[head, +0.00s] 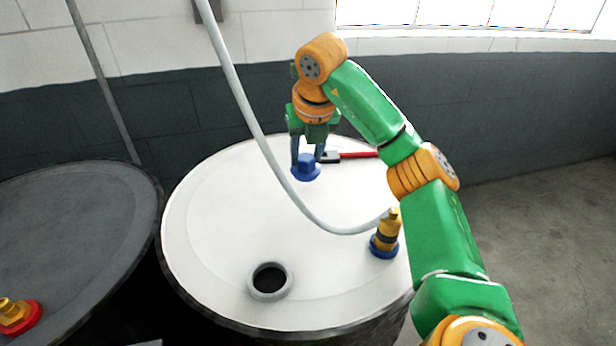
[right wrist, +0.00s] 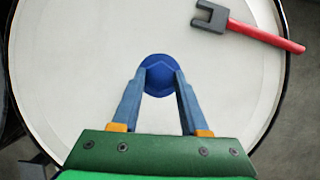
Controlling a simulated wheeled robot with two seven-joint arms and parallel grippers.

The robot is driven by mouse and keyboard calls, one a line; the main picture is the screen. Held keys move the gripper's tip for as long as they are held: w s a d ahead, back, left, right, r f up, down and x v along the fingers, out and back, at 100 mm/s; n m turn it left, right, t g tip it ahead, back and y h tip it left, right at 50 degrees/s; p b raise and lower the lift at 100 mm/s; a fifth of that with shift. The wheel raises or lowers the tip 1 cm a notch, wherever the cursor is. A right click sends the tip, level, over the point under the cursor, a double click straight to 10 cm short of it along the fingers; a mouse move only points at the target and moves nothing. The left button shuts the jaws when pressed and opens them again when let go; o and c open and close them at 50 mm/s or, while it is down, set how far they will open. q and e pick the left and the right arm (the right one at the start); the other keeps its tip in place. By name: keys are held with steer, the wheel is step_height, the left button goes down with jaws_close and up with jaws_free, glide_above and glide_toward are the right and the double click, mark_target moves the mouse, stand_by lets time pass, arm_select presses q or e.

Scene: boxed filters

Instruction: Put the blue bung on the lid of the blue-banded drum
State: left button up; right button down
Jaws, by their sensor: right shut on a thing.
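The blue bung (head: 306,172) is between the fingers of my right gripper (head: 308,155), at the far part of the white drum lid (head: 215,215). My right gripper is shut on it; in the right wrist view the bung (right wrist: 158,70) shows between the fingertips (right wrist: 160,78). I cannot tell whether the bung touches the lid. The lid has an open round hole (head: 269,280) near its front. A brass fitting with a blue band (head: 384,242) stands at the lid's right. My left gripper is not in view.
A red-handled wrench (head: 355,155) lies on the lid behind the gripper; it also shows in the right wrist view (right wrist: 255,32). A pale hose (head: 255,125) crosses above the lid to the brass fitting. A dark drum (head: 75,225) with a red-banded fitting (head: 18,316) stands at left.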

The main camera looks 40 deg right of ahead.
mark_target(307, 168)
steer(key=shift+w+d+f, duration=0.2)
steer(key=shift+d+f, duration=0.1)
steer(key=shift+f, duration=0.05)
step_height(307, 168, down, 3)
steer(key=shift+w, duration=0.1)
steer(key=shift+f, duration=0.2)
steer(key=shift+d, duration=0.1)
steer(key=shift+f+b, duration=0.1)
steer(key=shift+b, duration=0.2)
steer(key=shift+f, duration=0.1)
steer(key=shift+c, duration=2.1)
jaws_free()
steer(key=shift+r, duration=0.2)
